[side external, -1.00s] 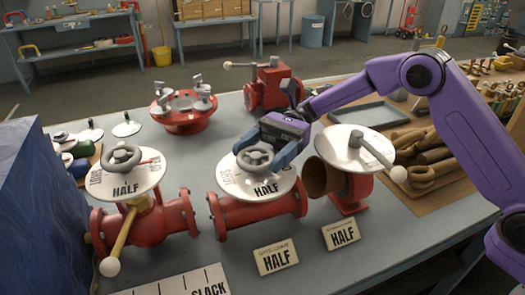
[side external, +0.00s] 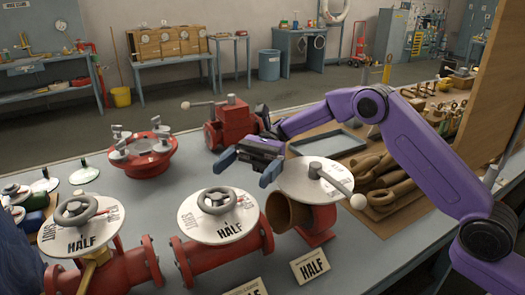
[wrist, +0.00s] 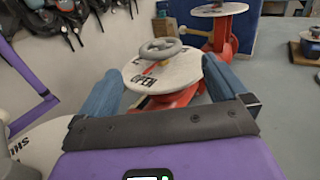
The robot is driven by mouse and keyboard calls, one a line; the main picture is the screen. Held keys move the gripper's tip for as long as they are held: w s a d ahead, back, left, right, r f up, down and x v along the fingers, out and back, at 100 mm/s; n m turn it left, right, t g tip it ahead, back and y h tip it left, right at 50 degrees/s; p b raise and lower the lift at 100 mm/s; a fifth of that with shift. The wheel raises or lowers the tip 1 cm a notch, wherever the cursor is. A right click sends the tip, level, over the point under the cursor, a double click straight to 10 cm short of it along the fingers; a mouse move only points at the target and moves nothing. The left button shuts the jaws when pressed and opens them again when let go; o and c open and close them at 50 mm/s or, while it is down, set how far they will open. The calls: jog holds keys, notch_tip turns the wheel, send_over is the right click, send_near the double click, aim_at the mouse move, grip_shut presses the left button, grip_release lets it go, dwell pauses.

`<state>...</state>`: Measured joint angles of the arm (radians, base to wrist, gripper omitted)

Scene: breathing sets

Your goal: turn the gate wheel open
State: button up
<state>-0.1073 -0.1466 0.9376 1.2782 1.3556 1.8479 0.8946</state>
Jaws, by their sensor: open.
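The middle valve's grey wheel (side external: 218,201) sits on a round white dial (side external: 235,228) above a red flanged pipe (side external: 245,251). HALF faces the side camera. In the wrist view the wheel (wrist: 160,48) shows ahead of my fingers, with a red mark near the word OPEN on its dial (wrist: 195,68). My gripper (side external: 245,167) is open and empty, behind and right of this wheel, apart from it. Its blue fingers (wrist: 152,70) frame the wheel in the wrist view without touching it.
A similar wheel (side external: 75,210) stands left. A white dial with a lever (side external: 330,181) stands close right of my gripper. A red round fitting (side external: 143,155) and red block valve (side external: 233,124) are behind. A HALF card (side external: 310,266) lies in front.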

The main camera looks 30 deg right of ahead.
jog(key=v, duration=0.9)
jog(key=shift+d, duration=0.2)
jog(key=shift+w, duration=0.1)
